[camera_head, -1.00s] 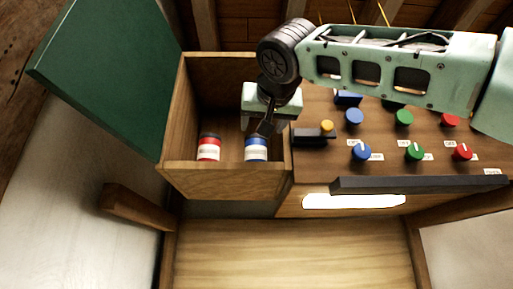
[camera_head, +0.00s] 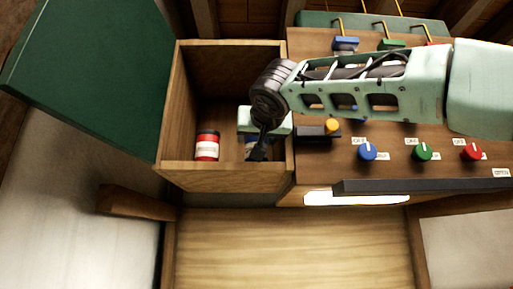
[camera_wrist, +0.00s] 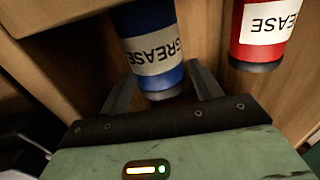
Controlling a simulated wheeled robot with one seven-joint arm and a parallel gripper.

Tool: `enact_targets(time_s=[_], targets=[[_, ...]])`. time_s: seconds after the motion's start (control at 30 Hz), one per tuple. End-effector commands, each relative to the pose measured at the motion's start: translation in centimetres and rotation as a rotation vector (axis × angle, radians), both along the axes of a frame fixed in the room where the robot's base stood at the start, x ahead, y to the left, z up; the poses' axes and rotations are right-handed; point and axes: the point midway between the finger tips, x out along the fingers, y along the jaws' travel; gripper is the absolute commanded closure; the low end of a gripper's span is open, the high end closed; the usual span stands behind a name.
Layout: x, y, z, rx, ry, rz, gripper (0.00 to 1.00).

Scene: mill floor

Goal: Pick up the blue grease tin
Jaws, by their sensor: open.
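The blue grease tin (camera_wrist: 152,48) stands in the wooden box, with a pale label reading GREASE. In the wrist view its lower part is between the two fingers of my gripper (camera_wrist: 163,92), which are open, one on each side of it. I cannot tell whether either finger touches it. In the head view my gripper (camera_head: 257,152) is down inside the box at its right side and covers most of the blue tin. A red grease tin (camera_head: 207,145) with a white label stands to the left in the same box; it also shows in the wrist view (camera_wrist: 268,32).
The box wall (camera_head: 225,178) is close in front of the tins. The green lid (camera_head: 90,80) stands open at the left. To the right is a wooden panel with blue (camera_head: 367,152), green (camera_head: 422,152) and red (camera_head: 471,151) knobs and a yellow-topped control (camera_head: 331,126).

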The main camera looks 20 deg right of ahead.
Motion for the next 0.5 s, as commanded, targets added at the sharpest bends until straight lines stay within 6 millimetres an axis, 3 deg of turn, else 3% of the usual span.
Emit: enact_targets(time_s=[0.07,0.23,0.5], targets=[[-0.01,0.01,-0.05,0.000,0.000,0.000,0.37],[-0.03,0.02,-0.03,0.000,0.000,0.000,0.79],[-0.07,0.00,0.07,0.000,-0.002,0.000,0.79]])
